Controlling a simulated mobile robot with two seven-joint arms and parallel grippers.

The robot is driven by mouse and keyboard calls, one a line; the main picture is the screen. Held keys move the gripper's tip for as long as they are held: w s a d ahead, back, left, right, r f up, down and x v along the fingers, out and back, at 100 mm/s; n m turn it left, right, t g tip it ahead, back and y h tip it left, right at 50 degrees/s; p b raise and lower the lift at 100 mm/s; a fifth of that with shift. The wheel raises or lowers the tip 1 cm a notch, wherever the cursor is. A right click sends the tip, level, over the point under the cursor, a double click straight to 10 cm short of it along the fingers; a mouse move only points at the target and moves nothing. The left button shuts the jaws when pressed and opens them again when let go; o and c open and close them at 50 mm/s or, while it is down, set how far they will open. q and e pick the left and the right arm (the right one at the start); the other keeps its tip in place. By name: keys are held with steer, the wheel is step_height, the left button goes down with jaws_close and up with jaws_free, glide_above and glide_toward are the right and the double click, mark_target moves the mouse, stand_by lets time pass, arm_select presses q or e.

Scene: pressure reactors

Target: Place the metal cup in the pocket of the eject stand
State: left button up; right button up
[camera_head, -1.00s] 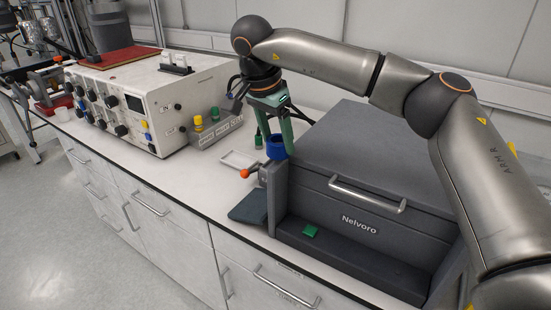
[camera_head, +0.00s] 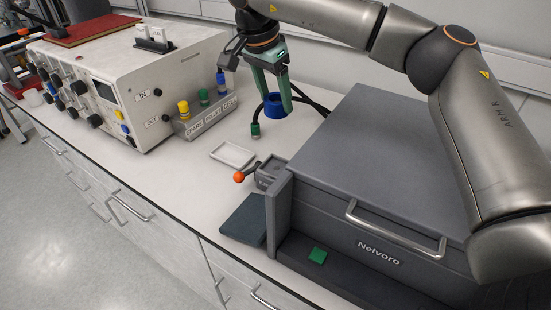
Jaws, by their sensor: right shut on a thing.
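My right gripper (camera_head: 272,99) reaches down from the top with green fingers. It is shut on a blue, ring-like or cup-like piece (camera_head: 273,107), held in the air above the bench. I cannot tell whether this blue piece is the metal cup itself or something around it; no bare metal cup shows. The small grey block with an orange ball lever (camera_head: 240,176), which looks like the eject stand (camera_head: 268,172), is below the gripper, beside the large grey box. The inside of its pocket is not clear. My left gripper is out of view.
The grey Nelvoro box (camera_head: 360,170) fills the right. A shallow white tray (camera_head: 232,155) and a dark pad (camera_head: 245,218) lie near the block. A green-tipped cable (camera_head: 256,130) stands close to the gripper. The plug holder (camera_head: 205,122) and white instrument (camera_head: 130,85) are left.

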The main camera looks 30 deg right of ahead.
steer(key=shift+w+d, duration=0.15)
steer(key=shift+w, duration=0.15)
step_height(320, 180, down, 6)
steer(key=b, duration=0.5)
glide_above(279, 166)
steer(key=a, duration=0.1)
steer(key=f, duration=1)
steer(key=shift+s+a, duration=0.2)
steer(key=shift+s, duration=0.05)
steer(key=shift+f, duration=0.5)
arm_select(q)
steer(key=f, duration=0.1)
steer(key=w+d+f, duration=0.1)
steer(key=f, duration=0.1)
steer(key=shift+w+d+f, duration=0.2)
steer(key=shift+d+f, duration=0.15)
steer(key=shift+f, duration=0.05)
arm_select(e)
steer(key=o, duration=1.5)
steer(key=shift+f, duration=0.1)
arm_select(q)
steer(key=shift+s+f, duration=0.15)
